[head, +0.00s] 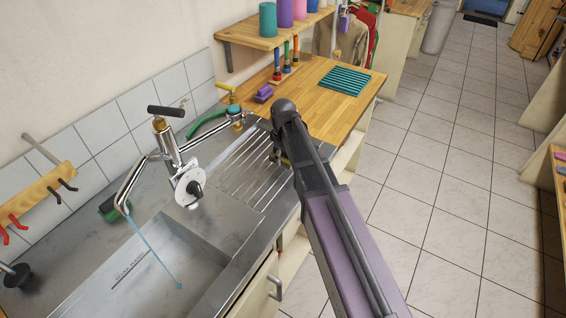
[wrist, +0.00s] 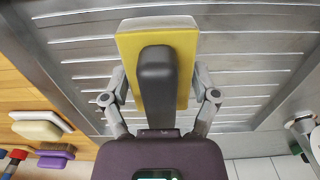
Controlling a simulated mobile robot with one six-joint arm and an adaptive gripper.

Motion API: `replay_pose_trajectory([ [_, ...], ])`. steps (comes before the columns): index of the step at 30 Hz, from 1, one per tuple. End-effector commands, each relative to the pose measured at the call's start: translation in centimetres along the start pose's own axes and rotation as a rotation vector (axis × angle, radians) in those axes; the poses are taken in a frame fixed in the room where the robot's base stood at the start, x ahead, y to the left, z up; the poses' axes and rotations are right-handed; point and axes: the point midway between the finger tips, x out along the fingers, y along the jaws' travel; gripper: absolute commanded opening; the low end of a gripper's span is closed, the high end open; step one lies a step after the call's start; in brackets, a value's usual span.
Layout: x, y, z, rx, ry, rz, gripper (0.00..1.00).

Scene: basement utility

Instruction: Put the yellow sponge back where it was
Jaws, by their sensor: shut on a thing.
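The yellow sponge (wrist: 130,62) is in the wrist view, gripped between the two fingers of my gripper (wrist: 158,88). Its pale edge faces the top of the picture, and a dark part of my gripper covers its middle. Behind it is the ribbed metal draining board (wrist: 245,60). I cannot tell whether the sponge touches the board. In the head view my arm reaches over the draining board (head: 236,168), and my gripper and the sponge are mostly hidden behind it.
The sink basin (head: 185,265) and tall tap (head: 187,187) are left of my arm. A purple brush (head: 264,93) and teal striped mat (head: 345,80) lie on the wooden counter (head: 325,118). A cream block (wrist: 38,127) shows in the wrist view. A shelf (head: 262,38) hangs above.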

Motion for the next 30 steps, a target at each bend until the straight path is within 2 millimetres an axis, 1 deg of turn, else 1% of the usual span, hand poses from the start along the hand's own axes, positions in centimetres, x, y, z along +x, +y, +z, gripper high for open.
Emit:
replay_pose_trajectory([
  [1, 0.1, 0.3, -0.7, -0.001, 0.000, 0.000, 0.22],
  [2, 0.4, 0.3, -0.8, -0.001, 0.000, 0.000, 0.22],
  [9, 2.6, 0.1, -0.6, 0.000, 0.000, 0.000, 0.22],
  [13, 3.4, 0.1, -0.6, 0.000, 0.000, 0.000, 0.22],
  [30, 3.9, 0.1, -0.6, 0.000, 0.000, 0.000, 0.22],
])
